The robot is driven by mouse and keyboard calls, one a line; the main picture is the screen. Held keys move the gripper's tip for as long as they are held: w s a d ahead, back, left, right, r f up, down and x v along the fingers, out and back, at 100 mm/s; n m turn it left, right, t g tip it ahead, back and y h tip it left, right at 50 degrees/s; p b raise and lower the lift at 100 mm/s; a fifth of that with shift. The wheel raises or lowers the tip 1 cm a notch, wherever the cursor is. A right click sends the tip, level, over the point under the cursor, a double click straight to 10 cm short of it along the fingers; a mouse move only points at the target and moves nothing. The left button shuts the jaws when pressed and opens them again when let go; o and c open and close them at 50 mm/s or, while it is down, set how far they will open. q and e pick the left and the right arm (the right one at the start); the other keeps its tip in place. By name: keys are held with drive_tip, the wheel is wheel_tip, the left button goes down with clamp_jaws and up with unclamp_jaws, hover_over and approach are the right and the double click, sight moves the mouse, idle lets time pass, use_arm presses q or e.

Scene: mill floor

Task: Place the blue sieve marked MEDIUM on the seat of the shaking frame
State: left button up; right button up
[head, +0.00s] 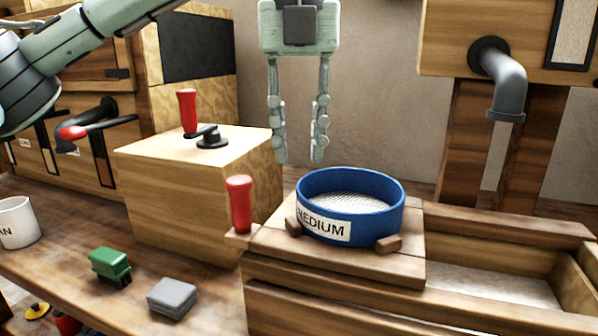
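The blue sieve (385,186), with a white label reading MEDIUM, sits level on the wooden seat (408,272) of the shaking frame (330,312). Small wooden blocks stand at its front, and the left one covers the edge of the label. A red handle (239,204) stands at the seat's left side. My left gripper (300,160) points down above the sieve's rear left rim, its two fingers apart with nothing between them, clear of the sieve. My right gripper is not in view.
A wooden box with a red crank (187,111) stands behind left. A green brush (110,265), a grey block (172,297) and a white mug (17,222) are on the bench. A grey pipe spout (503,80) hangs at right above a wooden trough (500,285).

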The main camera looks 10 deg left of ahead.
use_arm(q)
wheel_tip(320, 180, up, 5)
drive_tip(key=shift+f+p, duration=0.1)
drive_tip(key=shift+p, duration=0.3)
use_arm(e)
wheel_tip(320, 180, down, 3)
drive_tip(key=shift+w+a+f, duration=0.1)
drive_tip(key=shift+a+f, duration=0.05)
